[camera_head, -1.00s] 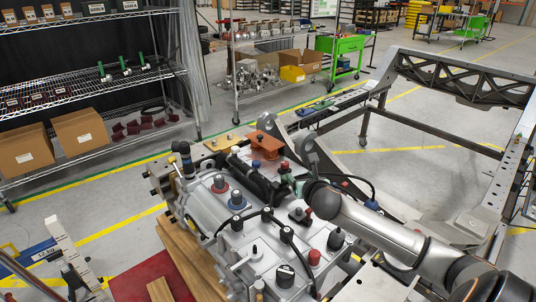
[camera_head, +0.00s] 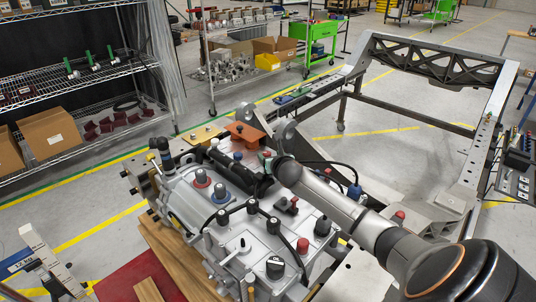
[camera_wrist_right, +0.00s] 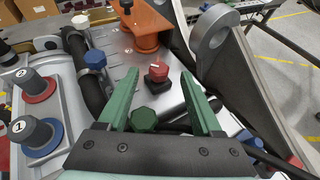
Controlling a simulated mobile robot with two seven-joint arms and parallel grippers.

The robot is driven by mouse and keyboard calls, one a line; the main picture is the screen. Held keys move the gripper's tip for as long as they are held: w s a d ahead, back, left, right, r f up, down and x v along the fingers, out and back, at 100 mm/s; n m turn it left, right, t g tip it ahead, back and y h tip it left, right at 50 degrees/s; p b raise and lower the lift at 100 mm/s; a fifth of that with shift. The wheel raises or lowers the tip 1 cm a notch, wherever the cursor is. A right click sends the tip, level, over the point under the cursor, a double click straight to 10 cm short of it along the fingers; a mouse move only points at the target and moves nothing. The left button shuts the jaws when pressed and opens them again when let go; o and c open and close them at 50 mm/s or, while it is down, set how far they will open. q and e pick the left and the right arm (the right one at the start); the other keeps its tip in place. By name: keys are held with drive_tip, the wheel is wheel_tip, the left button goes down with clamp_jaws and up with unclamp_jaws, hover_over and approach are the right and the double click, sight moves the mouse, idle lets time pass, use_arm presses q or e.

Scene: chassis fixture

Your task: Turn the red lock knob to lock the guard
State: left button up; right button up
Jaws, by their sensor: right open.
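The red lock knob (camera_wrist_right: 158,72) stands on a small dark square base on a grey metal plate in the right wrist view. A pale mark shows on its top. My right gripper (camera_wrist_right: 160,78) is open, its two green fingers reaching to either side of the knob. I cannot tell whether they touch it. In the head view my right gripper (camera_head: 267,162) is small and partly hidden by its own wrist, beside the orange bracket (camera_head: 247,133). I cannot tell which part is the guard. My left gripper is not in view.
A dark green knob (camera_wrist_right: 144,119) lies close in front of the gripper palm. A blue cap (camera_wrist_right: 95,59) and black hose (camera_wrist_right: 82,72) are to the left. A grey upright lug (camera_wrist_right: 211,38) stands close right of the fingers. Numbered knobs (camera_head: 220,193) stand on the grey housing.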

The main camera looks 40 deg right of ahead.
sight(267, 153)
drive_tip(key=shift+x, duration=1.7)
drive_tip(key=shift+a, duration=0.1)
clamp_jaws()
